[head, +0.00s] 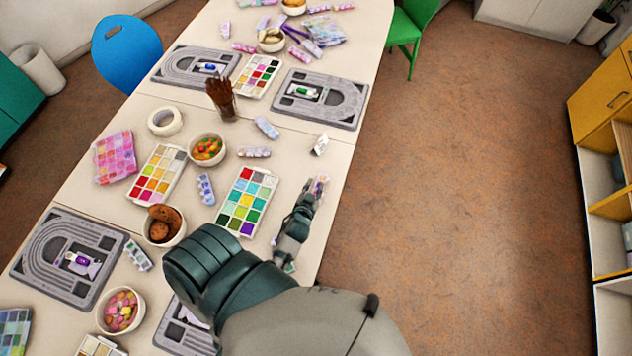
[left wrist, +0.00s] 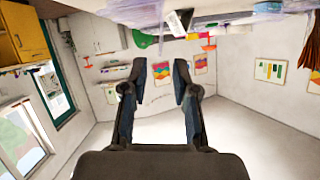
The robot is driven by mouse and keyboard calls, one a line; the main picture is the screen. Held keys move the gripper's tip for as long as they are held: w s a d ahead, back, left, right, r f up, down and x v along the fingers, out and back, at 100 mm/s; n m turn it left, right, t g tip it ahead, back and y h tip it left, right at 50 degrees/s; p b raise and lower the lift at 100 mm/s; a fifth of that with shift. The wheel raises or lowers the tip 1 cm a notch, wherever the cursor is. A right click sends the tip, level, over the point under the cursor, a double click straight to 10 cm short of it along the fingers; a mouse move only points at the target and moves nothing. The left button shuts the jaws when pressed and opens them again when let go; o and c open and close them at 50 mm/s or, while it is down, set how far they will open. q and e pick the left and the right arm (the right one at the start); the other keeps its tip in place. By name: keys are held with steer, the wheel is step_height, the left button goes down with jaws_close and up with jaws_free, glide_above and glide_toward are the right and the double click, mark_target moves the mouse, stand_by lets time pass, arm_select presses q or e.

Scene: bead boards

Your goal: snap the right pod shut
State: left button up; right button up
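Several small patterned pods lie on the table: one pale blue pod (head: 266,127), one lilac pod (head: 254,152), one blue-white pod (head: 205,188) and one at lower left (head: 138,256). Another small pod (head: 320,182) lies by the right edge, partly hidden behind my left gripper (head: 308,196). I cannot tell which one is the right pod, or whether any lid is up. My left gripper is low over the right table edge. In the left wrist view its fingers (left wrist: 160,72) stand apart with nothing between them. My right gripper is not in view.
A small black-and-white item (head: 320,145) stands beyond my gripper. Floor right of the table is clear.

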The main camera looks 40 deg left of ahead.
arm_select(q)
steer(key=v, duration=0.9)
steer(key=shift+d, duration=0.1)
